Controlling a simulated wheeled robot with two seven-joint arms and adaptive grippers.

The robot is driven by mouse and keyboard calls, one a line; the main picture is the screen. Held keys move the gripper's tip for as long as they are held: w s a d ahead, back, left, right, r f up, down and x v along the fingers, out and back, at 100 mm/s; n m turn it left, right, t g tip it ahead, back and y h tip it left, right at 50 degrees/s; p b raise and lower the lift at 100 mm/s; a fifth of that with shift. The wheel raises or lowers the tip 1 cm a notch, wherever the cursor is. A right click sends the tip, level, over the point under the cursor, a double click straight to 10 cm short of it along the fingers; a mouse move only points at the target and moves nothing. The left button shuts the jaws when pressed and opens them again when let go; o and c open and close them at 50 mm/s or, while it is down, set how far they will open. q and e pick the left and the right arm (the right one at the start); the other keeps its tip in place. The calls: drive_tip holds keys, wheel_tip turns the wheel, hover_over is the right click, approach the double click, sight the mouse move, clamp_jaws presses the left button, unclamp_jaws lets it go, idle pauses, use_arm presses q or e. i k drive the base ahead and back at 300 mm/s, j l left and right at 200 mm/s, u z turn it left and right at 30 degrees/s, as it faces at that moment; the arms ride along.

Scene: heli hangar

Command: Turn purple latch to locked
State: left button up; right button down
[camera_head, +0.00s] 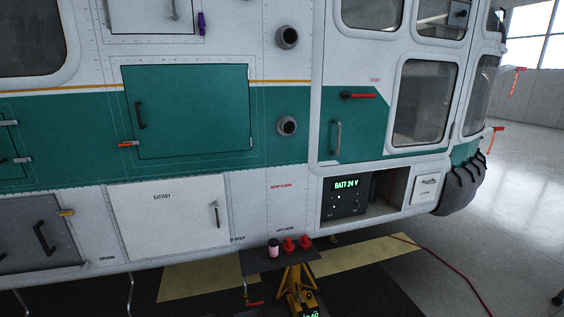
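The purple latch (201,22) is a small upright piece at the top of the view. It sits on the white upper fuselage, just right of a white panel (150,14) with a grey handle. The panel's top is cut off by the picture's edge. The latch looks roughly vertical, its long side along the panel's right edge. It is too small to tell whether it is locked. Neither of my grippers shows in this view.
The helicopter side fills most of the view. A small stand (280,262) holds red and pink items. Open floor lies right.

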sight(202, 24)
drive_tip(key=i+l+u, duration=0.15)
drive_tip(key=i+l, duration=0.2)
drive_tip(key=i+l+u, duration=0.15)
drive_tip(key=i+l, duration=0.15)
drive_tip(key=i+l+u, duration=0.1)
drive_tip(key=i+l, duration=0.15)
drive_tip(key=l, duration=0.3)
